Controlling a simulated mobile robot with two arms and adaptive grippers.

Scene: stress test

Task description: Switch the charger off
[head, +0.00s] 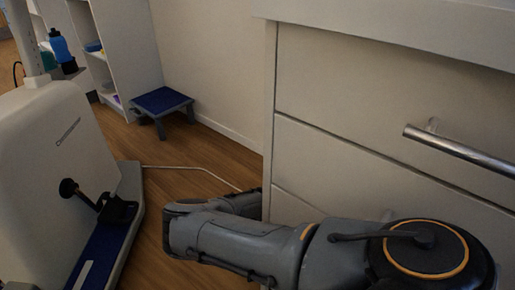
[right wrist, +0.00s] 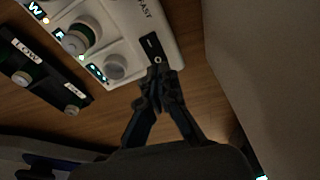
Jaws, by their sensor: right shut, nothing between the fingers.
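The charger (right wrist: 118,25) is a white box at the top of the right wrist view, with "FAST" lettering and round items in its bays. A dark switch panel (right wrist: 150,45) with a small white ring mark sits at its right end. My right gripper (right wrist: 158,80) is shut and empty, its fingertips together right beside the lower end of that switch. I cannot tell whether they touch it. The charger does not show in the head view, where my right arm (head: 245,235) reaches down beside the drawers. My left gripper is not in view.
A dark unit labelled "LOW" (right wrist: 38,72) lies left of the charger. In the head view, a drawer cabinet (head: 345,90) with a metal handle (head: 462,150) stands at right. A white machine (head: 45,150) is at left, a blue-topped step stool (head: 161,101) behind. Wooden floor shows between.

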